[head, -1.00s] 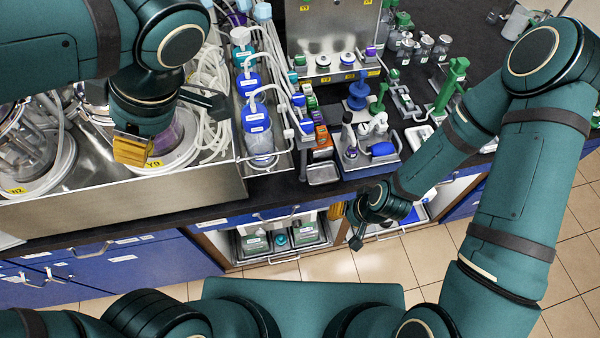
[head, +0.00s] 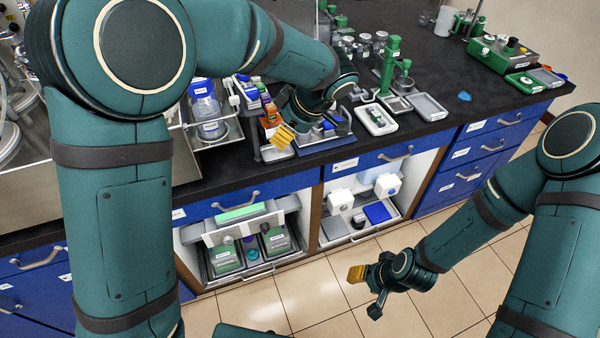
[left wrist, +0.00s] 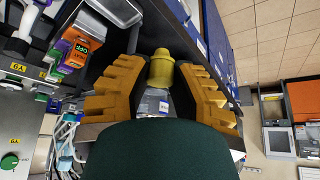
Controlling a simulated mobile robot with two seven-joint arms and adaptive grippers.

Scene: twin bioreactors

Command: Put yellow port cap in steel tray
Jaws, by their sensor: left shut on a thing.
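The yellow port cap (left wrist: 162,68) is between the two ochre fingers of my left gripper (left wrist: 160,85) in the left wrist view, and the gripper is shut on it. In the head view my left gripper (head: 283,136) is at the bench's front edge, pointing down; the cap cannot be made out there. A small steel tray (head: 279,153) lies at the bench edge just below those fingers, partly covered by them. My right gripper (head: 358,274) hangs over the floor, away from the bench; its finger gap is not clear.
A blue-fitted tray (head: 325,137) stands just right of my left gripper. A white tray (head: 377,119) and a grey tray (head: 428,107) lie further right. Bottles in a rack (head: 205,105) stand left.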

